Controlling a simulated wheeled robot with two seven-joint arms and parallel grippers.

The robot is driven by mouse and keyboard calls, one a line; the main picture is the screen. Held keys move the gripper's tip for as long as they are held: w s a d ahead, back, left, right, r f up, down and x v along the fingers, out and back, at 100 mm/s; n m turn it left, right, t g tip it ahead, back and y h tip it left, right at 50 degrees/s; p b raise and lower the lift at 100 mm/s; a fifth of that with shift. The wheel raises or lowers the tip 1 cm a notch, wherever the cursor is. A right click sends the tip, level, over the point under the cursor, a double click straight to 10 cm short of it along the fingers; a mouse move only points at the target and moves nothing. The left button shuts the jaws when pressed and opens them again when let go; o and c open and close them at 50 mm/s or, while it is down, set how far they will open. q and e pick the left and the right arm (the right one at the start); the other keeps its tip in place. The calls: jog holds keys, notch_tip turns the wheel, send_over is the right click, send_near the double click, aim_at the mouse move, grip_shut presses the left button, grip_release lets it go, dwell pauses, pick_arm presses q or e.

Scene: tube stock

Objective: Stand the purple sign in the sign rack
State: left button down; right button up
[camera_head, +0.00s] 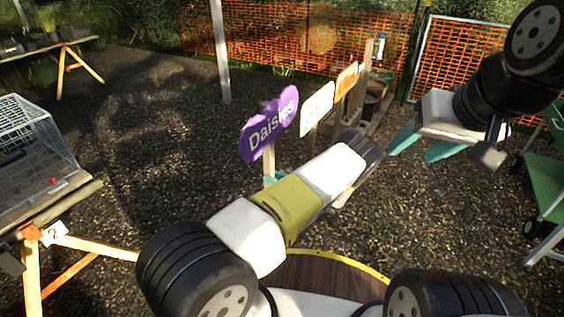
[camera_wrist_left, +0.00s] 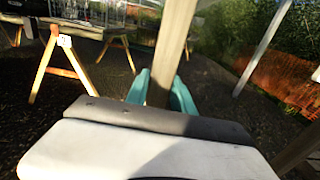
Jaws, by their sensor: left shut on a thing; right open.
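The purple sign (camera_head: 268,128), lettered "Daisies", is upright with a slight tilt in the head view. My left gripper (camera_head: 269,181) is shut on its wooden stake, partly hidden behind my arm. In the left wrist view the stake (camera_wrist_left: 173,45) rises between the teal fingers of the left gripper (camera_wrist_left: 160,90). The wooden sign rack (camera_head: 354,102) seems to stand behind, with a white sign (camera_head: 317,109) and an orange sign (camera_head: 346,78) upright there; its lower part is largely hidden by my arm. My right gripper (camera_head: 412,154) is open and empty, right of the rack.
A wire cage (camera_head: 35,145) sits on a trestle table at the left, with a tag marked 2 (camera_head: 54,233). A white post (camera_head: 219,50) and orange mesh fence (camera_head: 300,30) stand behind. A green cart (camera_head: 545,190) is at the right. The gravel left of the sign is clear.

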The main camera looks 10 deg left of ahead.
pick_arm(q)
jog(key=shift+f, duration=0.1)
dwell(0.3)
jog(key=shift+f, duration=1.55)
jog(key=shift+f, duration=1.3)
jog(key=shift+f, duration=1.65)
